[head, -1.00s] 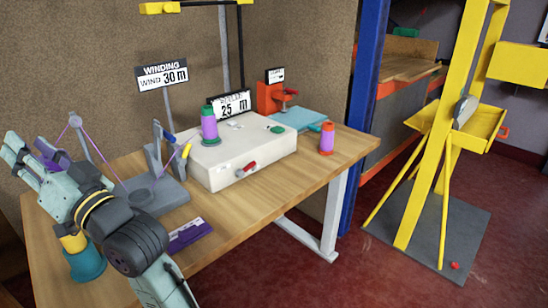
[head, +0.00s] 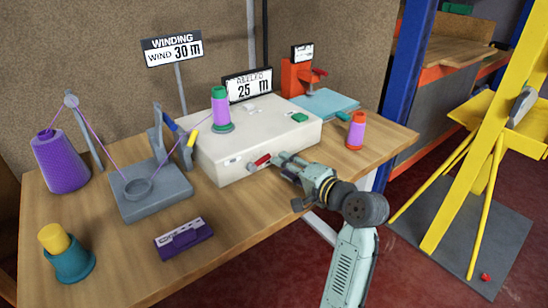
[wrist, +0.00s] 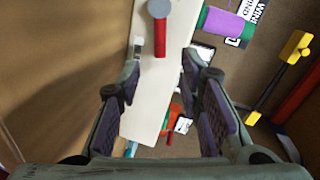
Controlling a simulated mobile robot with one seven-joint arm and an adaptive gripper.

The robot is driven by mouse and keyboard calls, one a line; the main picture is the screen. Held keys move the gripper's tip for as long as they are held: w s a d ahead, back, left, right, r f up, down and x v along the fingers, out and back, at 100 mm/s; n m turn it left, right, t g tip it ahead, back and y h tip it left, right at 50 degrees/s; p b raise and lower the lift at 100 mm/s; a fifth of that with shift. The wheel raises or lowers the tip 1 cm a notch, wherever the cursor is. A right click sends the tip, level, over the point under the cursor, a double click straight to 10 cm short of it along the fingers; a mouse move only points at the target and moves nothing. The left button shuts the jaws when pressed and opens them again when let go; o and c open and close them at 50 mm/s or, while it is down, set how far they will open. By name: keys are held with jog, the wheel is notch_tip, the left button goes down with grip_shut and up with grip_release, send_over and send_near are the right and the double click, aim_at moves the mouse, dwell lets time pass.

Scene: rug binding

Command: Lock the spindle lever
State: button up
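The lever has a red handle (head: 262,160) and a grey hub, on the front face of the white box (head: 225,172). In the head view the handle slants slightly up to the right. In the wrist view the red handle (wrist: 161,38) lies at top centre, running down from its grey hub. My gripper (head: 279,160) is just right of the handle in the head view, by the box front. In the wrist view my gripper (wrist: 164,66) has its fingers spread wide, with nothing between the pads. The handle's end points into the gap, and I see no contact.
A green spool with purple thread (head: 220,112) stands on the box. A purple-and-orange spool (head: 356,131) stands to the right. The grey winder (head: 150,194), purple cone (head: 60,163) and teal-and-yellow spool (head: 66,255) are left. The table front around the purple box (head: 184,238) is fairly clear.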

aim_at(269, 158)
jog(key=p+x, duration=0.1)
jog(key=x, duration=0.5)
jog(key=shift+w+a, duration=0.15)
jog(key=shift+w, duration=0.2)
grip_shut()
